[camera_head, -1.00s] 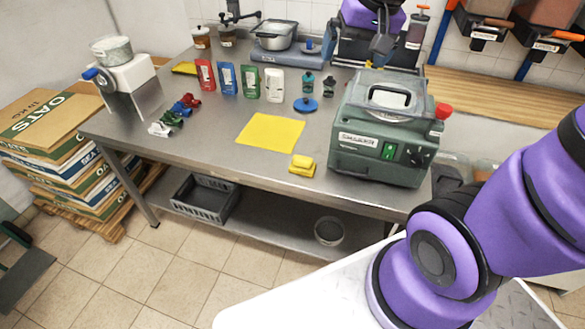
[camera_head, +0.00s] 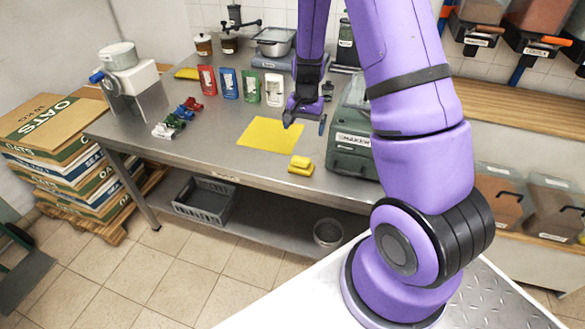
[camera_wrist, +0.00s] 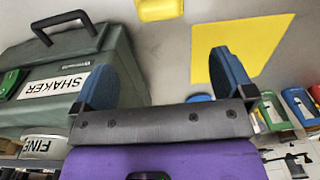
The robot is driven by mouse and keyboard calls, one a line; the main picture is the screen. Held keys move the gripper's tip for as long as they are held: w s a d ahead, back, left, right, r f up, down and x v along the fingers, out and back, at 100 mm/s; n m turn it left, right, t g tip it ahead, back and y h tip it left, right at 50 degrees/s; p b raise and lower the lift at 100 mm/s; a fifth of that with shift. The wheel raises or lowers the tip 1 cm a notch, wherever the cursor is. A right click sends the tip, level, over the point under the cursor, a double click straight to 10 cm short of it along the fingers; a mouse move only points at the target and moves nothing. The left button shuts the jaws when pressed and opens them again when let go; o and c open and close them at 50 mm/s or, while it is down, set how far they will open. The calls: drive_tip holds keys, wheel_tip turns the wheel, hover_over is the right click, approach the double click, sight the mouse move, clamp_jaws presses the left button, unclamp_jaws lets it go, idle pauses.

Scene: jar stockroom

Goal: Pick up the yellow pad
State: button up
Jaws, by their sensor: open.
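A small yellow pad with a raised upper part (camera_head: 300,165) sits on the steel table near its front edge. It also shows at the top of the wrist view (camera_wrist: 160,9), partly cut off. A flat yellow sheet (camera_head: 268,136) lies behind it to the left, and also shows in the wrist view (camera_wrist: 250,50). My gripper (camera_head: 306,121) hangs above the table, behind the small pad and by the sheet's right side. Its two blue fingers stand apart with nothing between them in the wrist view (camera_wrist: 165,80).
The green shaker machine (camera_head: 351,140) stands right of my gripper, close to it, partly hidden by my arm. Pouches in red (camera_head: 208,79), blue, green and white stand behind the sheet. Coloured clips (camera_head: 176,121) lie to the left. Bare table (camera_head: 222,140) lies left of the sheet.

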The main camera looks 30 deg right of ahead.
wheel_tip(320, 180, down, 3)
hover_over(301, 158)
drive_tip(key=f, duration=0.5)
drive_tip(key=shift+d, duration=0.3)
drive_tip(key=shift+a+f, duration=0.15)
drive_tip(key=shift+f, duration=1.25)
drive_tip(key=shift+a+f, duration=0.1)
drive_tip(key=shift+f, duration=1.25)
drive_tip(key=shift+c, duration=0.5)
drive_tip(key=c, duration=1)
drive_tip(key=shift+r, duration=0.15)
